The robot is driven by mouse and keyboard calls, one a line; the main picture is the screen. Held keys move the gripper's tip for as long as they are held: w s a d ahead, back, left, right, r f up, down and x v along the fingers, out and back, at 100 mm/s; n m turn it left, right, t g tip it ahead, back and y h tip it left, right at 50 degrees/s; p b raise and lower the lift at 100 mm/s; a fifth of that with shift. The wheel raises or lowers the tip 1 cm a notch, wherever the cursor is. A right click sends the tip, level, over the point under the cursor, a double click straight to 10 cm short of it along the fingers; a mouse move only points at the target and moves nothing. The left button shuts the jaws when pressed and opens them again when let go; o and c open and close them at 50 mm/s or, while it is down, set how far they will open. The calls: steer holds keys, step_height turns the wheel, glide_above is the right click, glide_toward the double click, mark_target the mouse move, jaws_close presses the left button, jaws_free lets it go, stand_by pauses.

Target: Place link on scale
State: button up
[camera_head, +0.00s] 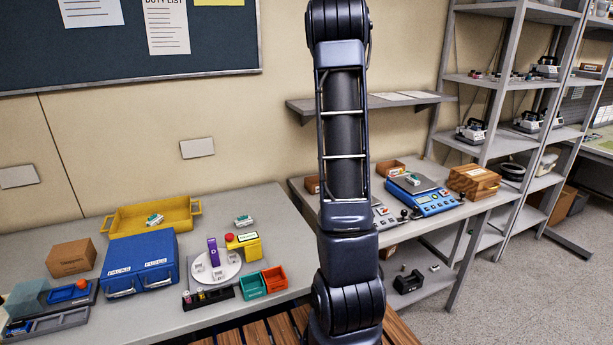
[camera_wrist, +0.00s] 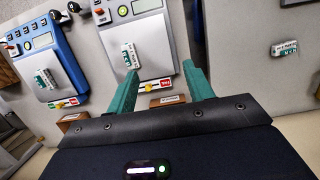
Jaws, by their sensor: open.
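My gripper (camera_wrist: 160,72) is open, its two teal fingers apart over the edge of a grey scale (camera_wrist: 158,33). A white-and-green link (camera_wrist: 131,56) lies on that scale's plate, close to the left fingertip and not between the fingers. A second link (camera_wrist: 45,78) lies on the plate of a blue scale (camera_wrist: 66,58) beside it. The blue scale (camera_head: 440,203) and its link (camera_head: 412,180) also show in the head view. Another link (camera_wrist: 284,48) lies on the tabletop to the right. In the head view my arm hides the gripper and most of the grey scale (camera_head: 384,217).
On the left table (camera_head: 210,320), a yellow tray (camera_head: 180,211) holds a link (camera_head: 155,220), and another link (camera_head: 243,221) lies to its right. A blue case (camera_head: 140,263) and small bins (camera_head: 253,286) stand nearer. Wooden boxes (camera_head: 474,181) sit near the scales. A wall shelf (camera_head: 370,102) hangs above.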

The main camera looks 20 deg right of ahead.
steer(key=s+a+r+t, duration=0.2)
steer(key=s+a+r, duration=0.3)
steer(key=s+a, duration=0.3)
steer(key=s+a+r+t, duration=0.2)
steer(key=s+a+r, duration=0.3)
steer(key=a, duration=0.5)
steer(key=s+a+f+t, duration=0.1)
steer(key=s+a, duration=0.3)
steer(key=s, duration=0.3)
steer(key=s+a+f+t, duration=0.1)
steer(key=s+a+t, duration=0.1)
steer(key=s+a, duration=0.3)
steer(key=s, duration=0.3)
steer(key=shift+s+a+f, duration=0.15)
steer(key=shift+s+f, duration=0.1)
steer(key=shift+s, duration=0.05)
